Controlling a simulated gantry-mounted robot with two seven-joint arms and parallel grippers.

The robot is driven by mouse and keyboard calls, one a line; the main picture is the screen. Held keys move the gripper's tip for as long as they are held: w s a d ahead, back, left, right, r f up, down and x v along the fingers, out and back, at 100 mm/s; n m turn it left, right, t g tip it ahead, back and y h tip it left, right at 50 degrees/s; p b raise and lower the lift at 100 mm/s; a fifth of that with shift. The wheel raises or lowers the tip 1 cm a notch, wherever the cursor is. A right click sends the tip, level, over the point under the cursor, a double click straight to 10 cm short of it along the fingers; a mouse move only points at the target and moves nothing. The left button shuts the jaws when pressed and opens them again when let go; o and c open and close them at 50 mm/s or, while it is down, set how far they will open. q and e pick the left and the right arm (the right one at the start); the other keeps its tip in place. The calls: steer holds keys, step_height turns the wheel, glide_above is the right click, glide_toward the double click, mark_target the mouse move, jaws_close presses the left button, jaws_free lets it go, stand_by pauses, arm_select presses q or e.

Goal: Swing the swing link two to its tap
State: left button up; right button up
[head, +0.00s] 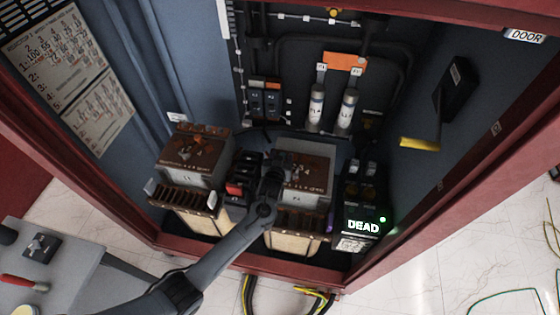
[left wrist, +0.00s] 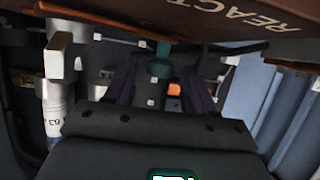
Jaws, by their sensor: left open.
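In the head view my left arm comes in from below and its gripper (head: 275,170) is at the left front of the right brown-topped unit (head: 312,160). In the left wrist view the two dark fingers (left wrist: 158,88) stand apart, open. A teal knob-like piece (left wrist: 160,62) shows between or just beyond them; I cannot tell whether they touch it. I cannot tell for sure which part is swing link two or its tap; the arm hides part of that area in the head view. My right gripper is not in view.
A second brown-topped unit (head: 192,150) stands left, with a black block with a red part (head: 238,182) beside it. Two pale fuses (head: 316,106) are on the back panel. A box reading DEAD (head: 362,226) stands right. The red cabinet frame (head: 430,215) surrounds the opening.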

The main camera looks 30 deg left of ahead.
arm_select(q)
steer(key=p+v, duration=0.2)
steer(key=v, duration=0.8)
steer(key=shift+s+r, duration=0.2)
steer(key=shift+s, duration=0.15)
steer(key=s+a+f+g+h, duration=0.1)
steer(key=s+f, duration=0.3)
steer(key=s, duration=0.3)
steer(key=s+f+g, duration=0.2)
steer(key=s+f, duration=0.2)
steer(key=s, duration=0.3)
steer(key=s+d+r+m+g+h, duration=0.1)
steer(key=s+r+m+g+h, duration=0.2)
steer(key=s, duration=0.6)
steer(key=s+d+r+m+g, duration=0.2)
steer(key=s+r+g, duration=0.2)
steer(key=s+r, duration=0.3)
steer(key=w+p+v, duration=0.2)
steer(key=p+v, duration=1)
steer(key=p, duration=0.1)
steer(key=w+r+p+v, duration=0.1)
steer(key=w+p+v, duration=0.2)
steer(key=p+v, duration=0.9)
steer(key=shift+d+r+t+p, duration=0.2)
steer(key=shift+t+p, duration=0.1)
steer(key=shift+p, duration=0.25)
